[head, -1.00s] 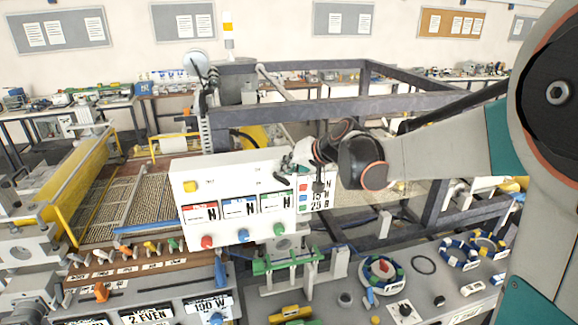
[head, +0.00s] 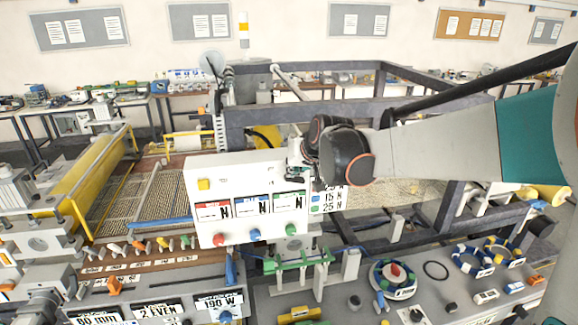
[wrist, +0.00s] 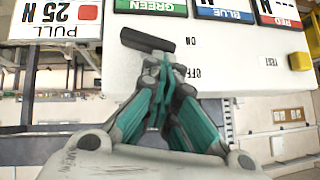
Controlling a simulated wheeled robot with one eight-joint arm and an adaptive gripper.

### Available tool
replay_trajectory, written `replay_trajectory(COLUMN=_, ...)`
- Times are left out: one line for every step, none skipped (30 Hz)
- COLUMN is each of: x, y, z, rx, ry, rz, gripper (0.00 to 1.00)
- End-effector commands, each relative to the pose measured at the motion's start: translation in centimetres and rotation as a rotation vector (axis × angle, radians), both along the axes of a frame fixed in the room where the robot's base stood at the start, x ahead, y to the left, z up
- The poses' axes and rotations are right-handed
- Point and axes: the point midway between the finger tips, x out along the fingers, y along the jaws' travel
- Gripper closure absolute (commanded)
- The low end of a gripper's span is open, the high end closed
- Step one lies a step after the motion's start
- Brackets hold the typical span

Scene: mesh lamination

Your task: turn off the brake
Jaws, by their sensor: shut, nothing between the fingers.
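The white control box (head: 252,172) stands mid-scene in the head view, with red, blue and green display plates. In the wrist view its white face (wrist: 245,45) fills the upper right. A black lever (wrist: 147,41) lies across it, beside the printed "ON" and "OFF" labels. My gripper (wrist: 164,66) is shut and empty, its fingertips just below the lever's right end, near "OFF". Whether they touch it I cannot tell. In the head view my gripper (head: 297,168) is at the box's upper right corner and the lever cannot be made out there.
A "PULL 25 N" sign (wrist: 55,18) is beside the box. A yellow button (wrist: 301,61) is on its face. Dark frame beams (head: 350,111) run behind the arm. A bench with a round dial (head: 394,278) and rings is in front.

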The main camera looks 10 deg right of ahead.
Motion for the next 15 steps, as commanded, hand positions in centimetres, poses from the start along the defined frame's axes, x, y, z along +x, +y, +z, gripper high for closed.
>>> replay_trajectory(x=-0.01, y=0.13, z=-0.07, rx=0.001, ry=0.0, rz=0.001, gripper=1.0)
replay_trajectory(x=-0.01, y=0.17, z=-0.07, rx=0.001, ry=0.0, rz=0.001, gripper=1.0)
replay_trajectory(x=-0.01, y=0.23, z=-0.07, rx=0.001, ry=0.0, rz=0.001, gripper=1.0)
replay_trajectory(x=0.0, y=0.26, z=-0.09, rx=0.001, ry=0.0, rz=0.001, gripper=1.0)
replay_trajectory(x=-0.01, y=0.31, z=-0.1, rx=0.001, ry=0.0, rz=0.0, gripper=1.0)
replay_trajectory(x=-0.01, y=0.35, z=-0.1, rx=0.001, ry=0.0, rz=0.0, gripper=1.0)
replay_trajectory(x=-0.01, y=0.38, z=-0.11, rx=0.001, ry=0.0, rz=0.0, gripper=1.0)
replay_trajectory(x=-0.01, y=0.42, z=-0.12, rx=0.001, ry=0.0, rz=0.0, gripper=1.0)
replay_trajectory(x=-0.01, y=0.46, z=-0.12, rx=0.002, ry=0.0, rz=0.001, gripper=1.0)
replay_trajectory(x=-0.01, y=0.49, z=-0.13, rx=0.002, ry=0.0, rz=0.001, gripper=1.0)
replay_trajectory(x=0.0, y=0.51, z=-0.13, rx=0.002, ry=0.0, rz=0.001, gripper=1.0)
replay_trajectory(x=0.0, y=0.54, z=-0.14, rx=0.002, ry=0.001, rz=0.001, gripper=1.0)
replay_trajectory(x=-0.01, y=0.56, z=-0.14, rx=0.002, ry=0.0, rz=0.001, gripper=1.0)
replay_trajectory(x=-0.01, y=0.59, z=-0.15, rx=0.002, ry=0.001, rz=0.001, gripper=1.0)
replay_trajectory(x=0.0, y=0.61, z=-0.16, rx=0.002, ry=0.001, rz=0.001, gripper=1.0)
